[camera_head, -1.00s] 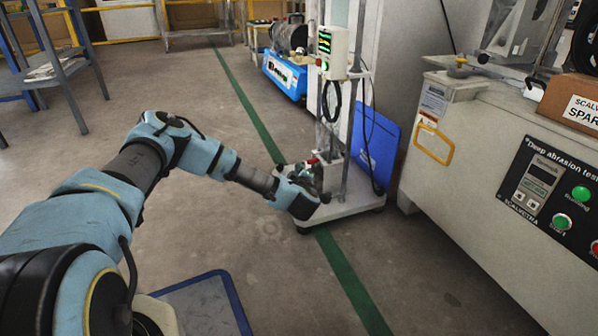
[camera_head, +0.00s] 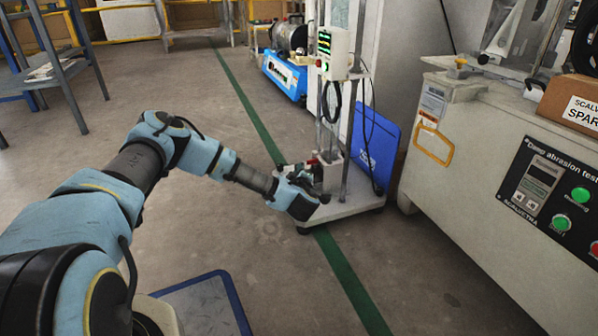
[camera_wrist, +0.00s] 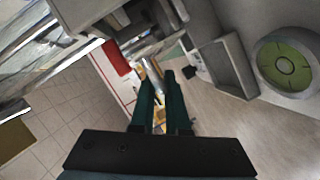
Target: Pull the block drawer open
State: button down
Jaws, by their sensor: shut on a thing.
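My gripper (camera_head: 316,184) is at the small wheeled test stand (camera_head: 345,207), low beside its upright posts. In the wrist view its two dark green fingers (camera_wrist: 158,82) are close together, shut on a small silvery metal part (camera_wrist: 151,72) at their tips. I cannot tell whether this part belongs to the block drawer, and no drawer front can be clearly made out. A red part (camera_head: 313,161) of the stand shows just above my gripper.
A grey abrasion tester (camera_head: 470,180) stands to the right, with a yellow handle (camera_head: 433,145). A blue panel (camera_head: 376,145) is behind the stand. In the wrist view a grey open frame (camera_wrist: 226,66) lies right of the fingers.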

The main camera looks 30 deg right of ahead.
jog(key=w+a+p, duration=0.1)
jog(key=a+p, duration=0.6)
jog(key=a, duration=0.4)
jog(key=shift+w+a+f, duration=0.15)
jog(key=c, duration=0.9)
grip_release()
jog(key=shift+c, duration=0.2)
jog(key=p+v, duration=0.5)
jog(key=v, duration=0.5)
jog(key=shift+s, duration=0.4)
